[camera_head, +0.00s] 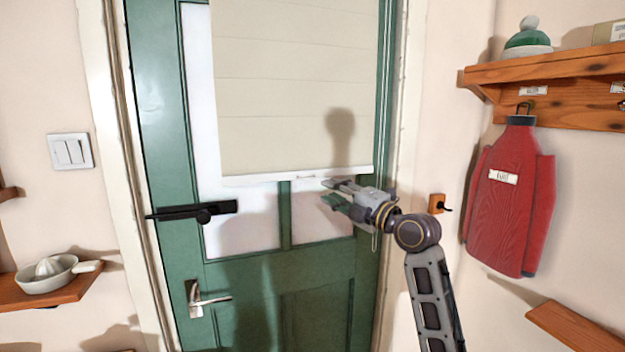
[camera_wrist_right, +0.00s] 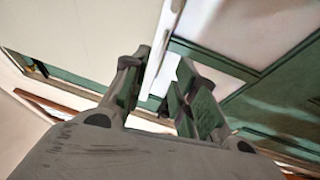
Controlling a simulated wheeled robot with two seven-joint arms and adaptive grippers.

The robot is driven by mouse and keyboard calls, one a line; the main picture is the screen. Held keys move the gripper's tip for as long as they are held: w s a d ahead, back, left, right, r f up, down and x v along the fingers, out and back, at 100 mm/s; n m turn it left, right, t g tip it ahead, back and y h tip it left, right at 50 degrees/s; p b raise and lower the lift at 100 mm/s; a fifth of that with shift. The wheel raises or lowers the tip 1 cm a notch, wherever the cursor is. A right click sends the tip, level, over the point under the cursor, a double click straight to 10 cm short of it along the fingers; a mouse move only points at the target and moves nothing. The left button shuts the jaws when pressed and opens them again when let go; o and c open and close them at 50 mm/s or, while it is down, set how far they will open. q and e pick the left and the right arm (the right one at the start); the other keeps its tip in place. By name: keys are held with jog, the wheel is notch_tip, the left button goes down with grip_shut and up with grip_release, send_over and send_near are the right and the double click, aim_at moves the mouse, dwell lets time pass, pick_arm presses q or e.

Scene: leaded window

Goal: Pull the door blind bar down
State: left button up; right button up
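The cream door blind (camera_head: 290,85) hangs over the upper window of the green door (camera_head: 160,100). Its white bar (camera_head: 260,179) runs across the blind's lower edge, near the middle of the door, with a small fitting at its centre. My right gripper (camera_head: 328,193) is just below the bar's right half, fingers pointing left. In the right wrist view its two fingers (camera_wrist_right: 160,90) are spread apart, and the bar (camera_wrist_right: 164,42) shows in line with the gap between them. I cannot tell whether the bar lies between the fingers or beyond them. My left gripper is not in view.
A black latch (camera_head: 190,211) and a metal door handle (camera_head: 205,299) sit on the door's left side. A red hot-water bottle (camera_head: 512,200) hangs under a wooden shelf (camera_head: 550,68) at right. A juicer (camera_head: 52,274) stands on a small shelf at left.

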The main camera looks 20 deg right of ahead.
jog(key=p+x, duration=0.2)
jog(key=x, duration=0.6)
jog(key=shift+w+p, duration=0.3)
jog(key=shift+a, duration=0.1)
jog(key=shift+c, duration=0.2)
grip_shut()
